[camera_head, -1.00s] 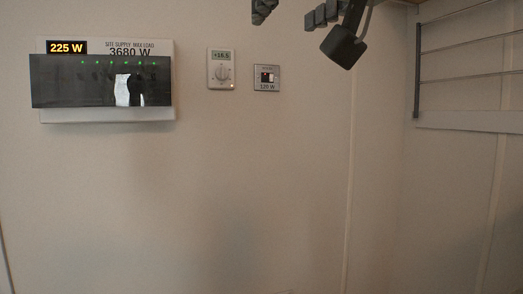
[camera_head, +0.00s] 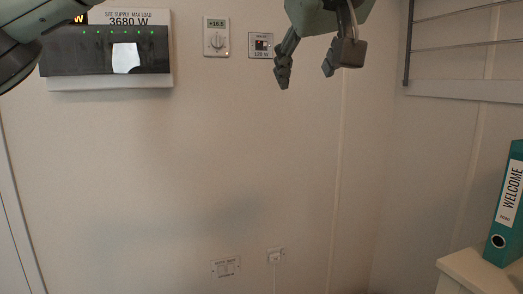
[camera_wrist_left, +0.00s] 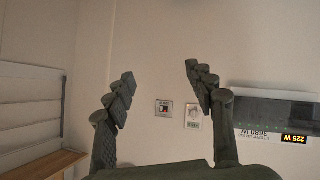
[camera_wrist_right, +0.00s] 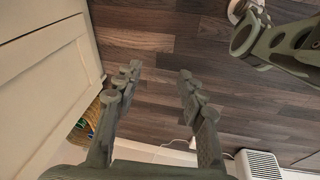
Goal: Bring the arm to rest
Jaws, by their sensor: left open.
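My left gripper (camera_head: 305,72) hangs into the top of the head view, fingers pointing down and spread apart with nothing between them. Its open fingers also show in the left wrist view (camera_wrist_left: 158,90), in front of the bare wall. A green-grey link of my arm covers the upper left corner of the head view. My right gripper is outside the head view. In the right wrist view its fingers (camera_wrist_right: 155,85) are apart and empty above a dark wood floor.
A supply panel (camera_head: 155,68), a thermostat (camera_head: 216,37) and a small 120 W switch (camera_head: 261,45) are on the wall. Sockets (camera_head: 226,268) sit low. A teal binder (camera_head: 507,210) stands on a cream surface (camera_head: 480,272) at right. A rack (camera_head: 465,48) is upper right. A white heater-like box (camera_wrist_right: 258,165) stands below.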

